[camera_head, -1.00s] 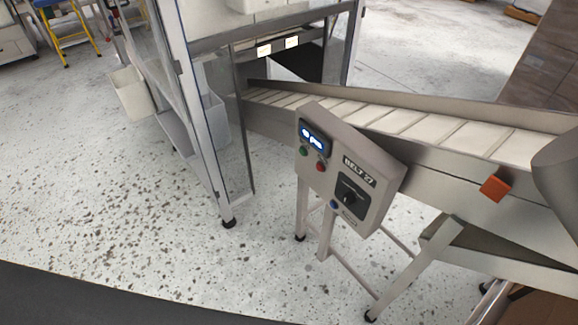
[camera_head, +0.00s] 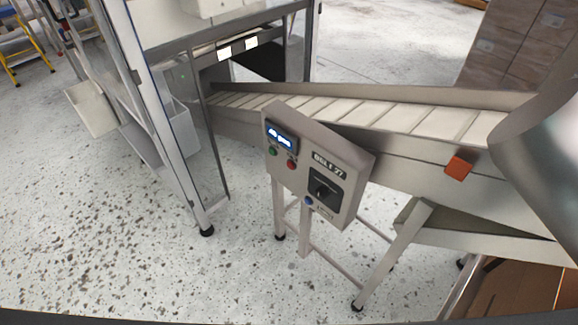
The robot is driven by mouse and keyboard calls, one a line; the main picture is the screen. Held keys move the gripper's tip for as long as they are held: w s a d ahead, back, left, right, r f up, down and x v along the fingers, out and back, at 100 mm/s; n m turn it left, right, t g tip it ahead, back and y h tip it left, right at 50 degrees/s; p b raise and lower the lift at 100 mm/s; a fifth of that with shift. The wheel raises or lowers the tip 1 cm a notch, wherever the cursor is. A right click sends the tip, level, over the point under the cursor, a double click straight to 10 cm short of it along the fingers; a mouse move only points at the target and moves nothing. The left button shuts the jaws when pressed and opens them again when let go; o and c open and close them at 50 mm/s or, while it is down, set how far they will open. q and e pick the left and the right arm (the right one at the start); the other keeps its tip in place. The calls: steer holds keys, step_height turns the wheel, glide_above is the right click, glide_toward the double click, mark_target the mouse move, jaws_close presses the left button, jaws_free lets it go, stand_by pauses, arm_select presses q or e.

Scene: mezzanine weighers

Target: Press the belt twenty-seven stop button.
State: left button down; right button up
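The grey control box labelled BELT 27 (camera_head: 353,183) stands on legs beside the inclined conveyor belt (camera_head: 400,112). On its face are a lit blue display (camera_head: 281,136), a green button (camera_head: 272,151), a red button (camera_head: 291,164), a black rotary knob (camera_head: 322,190) and a blue button (camera_head: 309,200). No button wording is readable here. Neither gripper is in view.
A framed machine with clear panels (camera_head: 165,110) stands left of the box. An orange block (camera_head: 458,167) sits on the conveyor's side. Stacked brown boxes (camera_head: 515,45) are at the back right, a yellow ladder (camera_head: 38,45) at the far left. The speckled floor (camera_head: 130,250) in front is clear.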

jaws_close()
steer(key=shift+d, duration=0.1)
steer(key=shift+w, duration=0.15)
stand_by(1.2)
